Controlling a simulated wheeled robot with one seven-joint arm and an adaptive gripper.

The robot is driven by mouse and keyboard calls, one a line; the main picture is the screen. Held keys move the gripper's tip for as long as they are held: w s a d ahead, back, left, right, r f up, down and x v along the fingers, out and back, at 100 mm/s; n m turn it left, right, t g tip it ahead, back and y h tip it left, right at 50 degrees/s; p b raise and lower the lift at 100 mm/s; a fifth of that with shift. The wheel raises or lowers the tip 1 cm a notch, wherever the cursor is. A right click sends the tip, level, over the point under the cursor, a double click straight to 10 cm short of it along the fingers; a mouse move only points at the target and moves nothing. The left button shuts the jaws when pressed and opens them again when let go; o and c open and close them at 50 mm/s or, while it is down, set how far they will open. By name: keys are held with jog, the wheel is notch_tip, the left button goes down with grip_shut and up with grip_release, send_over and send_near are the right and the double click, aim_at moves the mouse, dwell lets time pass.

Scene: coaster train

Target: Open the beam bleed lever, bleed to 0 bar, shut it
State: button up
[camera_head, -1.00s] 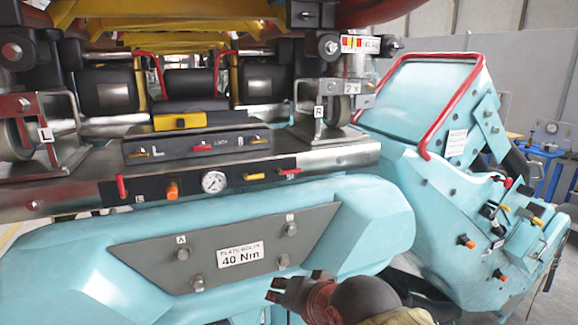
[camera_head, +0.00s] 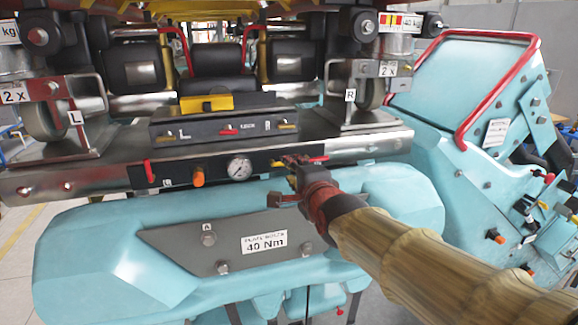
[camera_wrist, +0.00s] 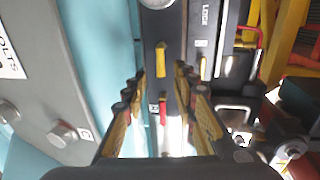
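The beam panel (camera_head: 218,177) holds a round white gauge (camera_head: 239,167), an orange knob (camera_head: 198,177) and small levers. Its needle reading is too small to tell. A red lever (camera_head: 149,171) stands at the panel's left end. A yellow lever (camera_wrist: 161,60) and another red lever (camera_wrist: 162,112) show in the wrist view. Which lever is the bleed lever cannot be read from the labels. My gripper (camera_wrist: 160,72) is open at the panel's right part, with its fingers on either side of these two levers. Contact cannot be told. In the head view my gripper partly hides that end.
Above the panel is a lock box (camera_head: 225,125) with a yellow handle (camera_head: 206,102). Below is a grey plate (camera_head: 180,241) with bolts and a "40 Nm" label. A turquoise unit with a red rail (camera_head: 480,38) stands at the right.

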jog(key=shift+x, duration=2.2)
jog(key=c, duration=0.3)
jog(key=c, duration=0.4)
grip_shut()
